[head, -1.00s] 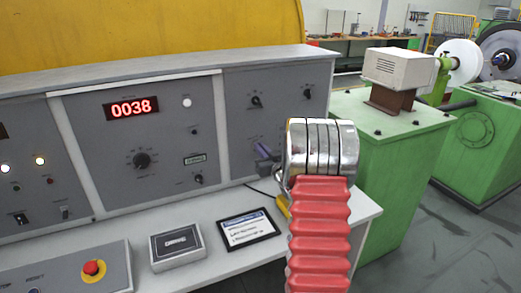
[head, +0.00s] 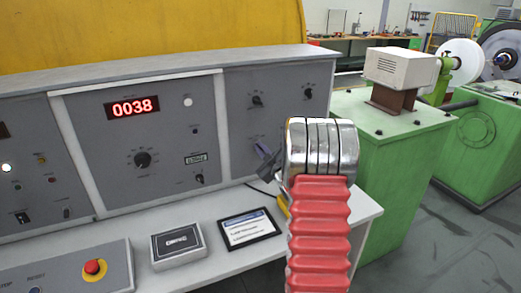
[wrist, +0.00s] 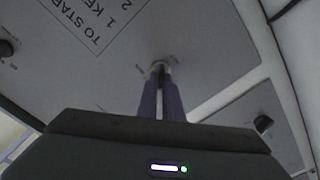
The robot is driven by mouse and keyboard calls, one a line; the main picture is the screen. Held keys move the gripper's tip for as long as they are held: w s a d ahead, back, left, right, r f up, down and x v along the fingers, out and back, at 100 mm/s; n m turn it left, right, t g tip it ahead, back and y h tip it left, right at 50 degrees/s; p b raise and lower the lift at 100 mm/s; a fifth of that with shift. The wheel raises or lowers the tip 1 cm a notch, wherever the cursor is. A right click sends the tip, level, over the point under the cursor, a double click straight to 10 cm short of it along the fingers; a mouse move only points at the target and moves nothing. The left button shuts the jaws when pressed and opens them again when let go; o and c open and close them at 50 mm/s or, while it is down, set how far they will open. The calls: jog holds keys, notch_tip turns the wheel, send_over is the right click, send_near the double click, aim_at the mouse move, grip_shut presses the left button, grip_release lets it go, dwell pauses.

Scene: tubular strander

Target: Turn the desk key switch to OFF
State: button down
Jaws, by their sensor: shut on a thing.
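The desk key switch shows in the wrist view as a small round metal lock (wrist: 160,67) on the grey panel, straight ahead of my fingers. My gripper (wrist: 160,95) is shut on its key, with the two purplish fingers close together on either side of it. In the head view my gripper (head: 262,153) reaches the lower right section of the desk panel, and its dark fingers and my wrist cover the switch. The position marks round the lock are too blurred to read.
A printed label (wrist: 95,22) is beside the lock. The desk (head: 190,215) bears a grey box (head: 178,244), a dark-framed card (head: 249,229) and a red emergency button (head: 94,268). A green machine cabinet (head: 385,165) stands close to the right of my arm.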

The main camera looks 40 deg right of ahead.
jog(key=shift+w+a+f+n, duration=0.1)
jog(key=shift+a+n, duration=0.05)
jog(key=shift+n, duration=0.35)
jog(key=c, duration=1.9)
grip_release()
jog(key=v, duration=1.3)
jog(key=shift+s+a, duration=0.1)
jog(key=shift+s, duration=0.3)
